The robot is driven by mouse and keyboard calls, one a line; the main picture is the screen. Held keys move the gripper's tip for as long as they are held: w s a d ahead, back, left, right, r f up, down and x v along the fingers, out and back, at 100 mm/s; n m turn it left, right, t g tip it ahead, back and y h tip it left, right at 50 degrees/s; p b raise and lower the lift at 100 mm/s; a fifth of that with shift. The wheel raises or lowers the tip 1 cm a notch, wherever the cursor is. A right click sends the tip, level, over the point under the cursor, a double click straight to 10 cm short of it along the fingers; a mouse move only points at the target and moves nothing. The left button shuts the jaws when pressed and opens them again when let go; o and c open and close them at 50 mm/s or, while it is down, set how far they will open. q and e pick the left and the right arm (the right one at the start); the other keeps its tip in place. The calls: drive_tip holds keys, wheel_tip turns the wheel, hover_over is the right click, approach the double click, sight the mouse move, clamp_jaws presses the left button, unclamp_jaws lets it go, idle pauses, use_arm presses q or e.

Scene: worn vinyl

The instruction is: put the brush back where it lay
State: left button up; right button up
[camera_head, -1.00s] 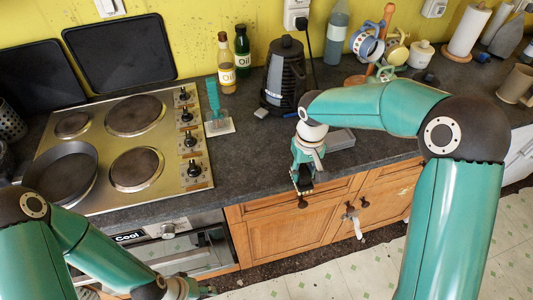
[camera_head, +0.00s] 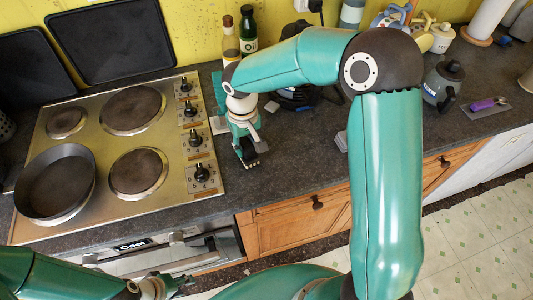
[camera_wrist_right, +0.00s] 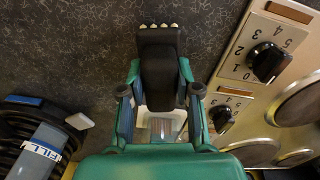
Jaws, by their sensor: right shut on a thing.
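My right gripper (camera_head: 246,150) is low over the counter, just right of the stove. In the wrist view its fingers (camera_wrist_right: 160,95) are closed on a dark brush (camera_wrist_right: 160,65) with a row of pale tufts at its far end. The brush also shows small in the head view (camera_head: 248,160); I cannot tell whether it touches the counter. A small white pad (camera_head: 217,125) lies just left of and behind the gripper, partly covered by it. My left gripper (camera_head: 165,286) is low at the bottom edge, in front of the oven; its jaws are too unclear to read.
The stove (camera_head: 205,150) with a black pan (camera_head: 55,185) is left. An upright teal utensil (camera_head: 219,88), bottles (camera_head: 248,28) and the partly hidden black kettle (camera_head: 297,97) stand behind. A purple-handled tool (camera_head: 488,103) lies far right. The counter (camera_head: 295,165) right of the gripper is clear.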

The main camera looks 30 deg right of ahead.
drive_tip(key=shift+w+a, duration=0.1)
drive_tip(key=shift+w, duration=0.05)
drive_tip(key=shift+a, duration=0.1)
drive_tip(key=shift+r, duration=0.2)
drive_tip(key=s+d+r+m+b, duration=0.1)
drive_tip(key=s+d+r+b, duration=0.25)
drive_tip(key=r, duration=0.55)
drive_tip(key=s+d+r+m+b, duration=0.2)
drive_tip(key=s+d+r+b, duration=0.15)
drive_tip(key=r, duration=0.45)
drive_tip(key=f, duration=1.2)
drive_tip(key=w+f, duration=0.1)
drive_tip(key=f, duration=0.5)
drive_tip(key=shift+d+f, duration=0.1)
